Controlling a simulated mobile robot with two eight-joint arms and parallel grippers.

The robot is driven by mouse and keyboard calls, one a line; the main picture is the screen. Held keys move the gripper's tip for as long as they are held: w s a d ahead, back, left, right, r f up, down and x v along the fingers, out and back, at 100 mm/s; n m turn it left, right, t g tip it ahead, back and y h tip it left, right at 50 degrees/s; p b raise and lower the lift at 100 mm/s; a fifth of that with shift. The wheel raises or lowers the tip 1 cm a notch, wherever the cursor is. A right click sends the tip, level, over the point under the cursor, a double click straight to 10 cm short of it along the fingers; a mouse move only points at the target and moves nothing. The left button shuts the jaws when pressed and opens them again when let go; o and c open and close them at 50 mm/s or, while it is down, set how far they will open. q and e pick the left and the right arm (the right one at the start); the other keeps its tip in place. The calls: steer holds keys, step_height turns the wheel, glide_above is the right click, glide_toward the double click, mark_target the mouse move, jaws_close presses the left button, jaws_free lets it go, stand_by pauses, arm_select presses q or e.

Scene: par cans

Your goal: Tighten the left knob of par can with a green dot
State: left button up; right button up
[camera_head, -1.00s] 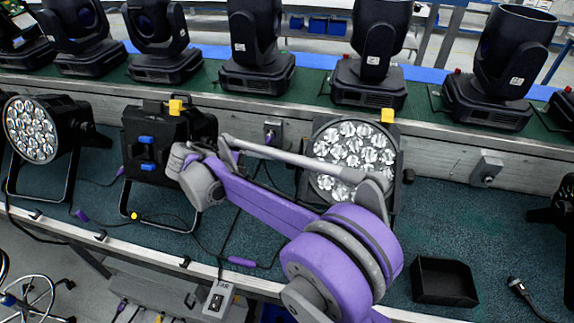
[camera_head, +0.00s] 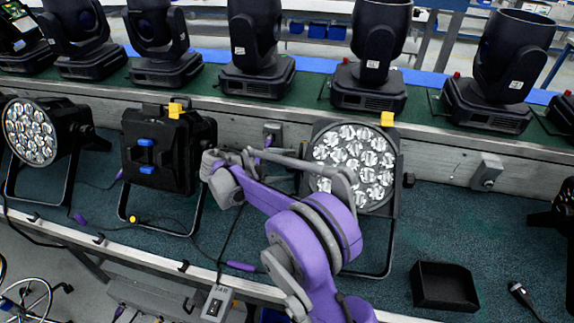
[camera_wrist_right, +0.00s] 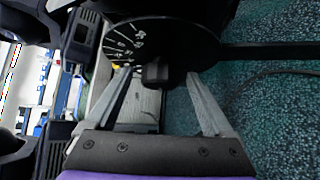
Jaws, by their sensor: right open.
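A par can (camera_head: 372,150) with a lit-looking face of several lenses stands right of centre, a yellow tag on top. A second par can (camera_head: 38,130) stands at the far left, and a black fixture (camera_head: 160,178) with blue clips and a yellow dot on its stand is between them. I see no green dot. My right arm crosses the left side of the right-hand par can and hides its left knob in the head view. In the right wrist view my right gripper (camera_wrist_right: 158,82) is open, its fingers on either side of a black knob (camera_wrist_right: 155,70) below a white scale.
Several black moving-head lights (camera_head: 258,70) line the raised green shelf behind. A black open tray (camera_head: 443,285) and a cable end (camera_head: 522,293) lie at the right. Cables and a switch box (camera_head: 217,302) are near the front edge. Teal surface right of centre is free.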

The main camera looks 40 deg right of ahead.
steer(key=shift+d+f, duration=0.15)
steer(key=shift+d, duration=0.15)
steer(key=c, duration=1.4)
steer(key=shift+o, duration=0.2)
